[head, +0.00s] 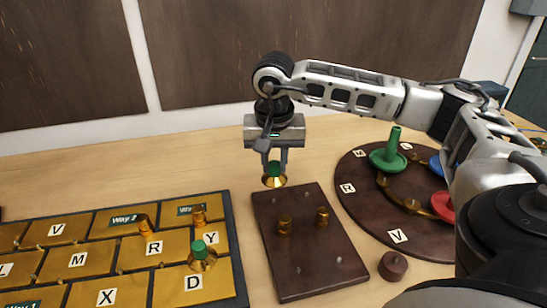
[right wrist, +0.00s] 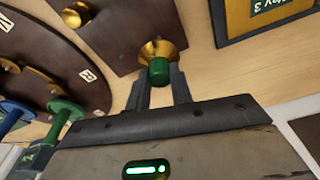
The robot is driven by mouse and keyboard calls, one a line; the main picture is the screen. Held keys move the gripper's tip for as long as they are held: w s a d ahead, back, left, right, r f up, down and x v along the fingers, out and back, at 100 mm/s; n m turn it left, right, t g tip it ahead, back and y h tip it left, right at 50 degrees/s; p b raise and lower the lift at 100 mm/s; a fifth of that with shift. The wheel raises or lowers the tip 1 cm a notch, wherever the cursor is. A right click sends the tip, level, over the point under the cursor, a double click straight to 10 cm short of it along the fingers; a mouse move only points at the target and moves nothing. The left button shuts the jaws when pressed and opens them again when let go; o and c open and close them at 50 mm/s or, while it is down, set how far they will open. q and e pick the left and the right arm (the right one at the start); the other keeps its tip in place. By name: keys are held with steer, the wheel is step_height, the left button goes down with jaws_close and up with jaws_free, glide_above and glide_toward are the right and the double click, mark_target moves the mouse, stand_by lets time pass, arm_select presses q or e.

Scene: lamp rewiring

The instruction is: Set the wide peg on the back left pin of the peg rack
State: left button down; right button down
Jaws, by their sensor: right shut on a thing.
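My right gripper (head: 275,164) is shut on a peg with a green top and a flared brass base, taken as the wide peg (head: 274,180). It holds this peg upright in the air by the back left corner of the dark brown peg rack (head: 306,283). In the right wrist view the peg (right wrist: 160,71) sits between the two fingers, near the edge of the rack (right wrist: 118,20). The rack has small pale pins, and two brass pegs (head: 285,226) (head: 322,218) stand on it. My left gripper is not in view.
A lettered brass tray (head: 78,260) lies left of the rack, with a similar green-topped peg (head: 201,254) and brass pieces on it. A round brown board (head: 352,205) with coloured pieces stands right. A small brown knob (head: 393,266) lies between. Wood behind the rack is clear.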

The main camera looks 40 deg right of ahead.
mark_target(274, 199)
steer(key=shift+f+b, duration=1.9)
steer(key=shift+f, duration=1.1)
steer(key=shift+f+b, duration=0.35)
steer(key=shift+f, duration=0.05)
steer(key=c, duration=1.2)
jaws_free()
steer(key=shift+o, duration=0.2)
step_height(274, 199, up, 16)
steer(key=s+a+p, duration=0.1)
steer(key=shift+s+a, duration=0.3)
steer(key=shift+a, duration=0.1)
steer(key=shift+f, duration=0.15)
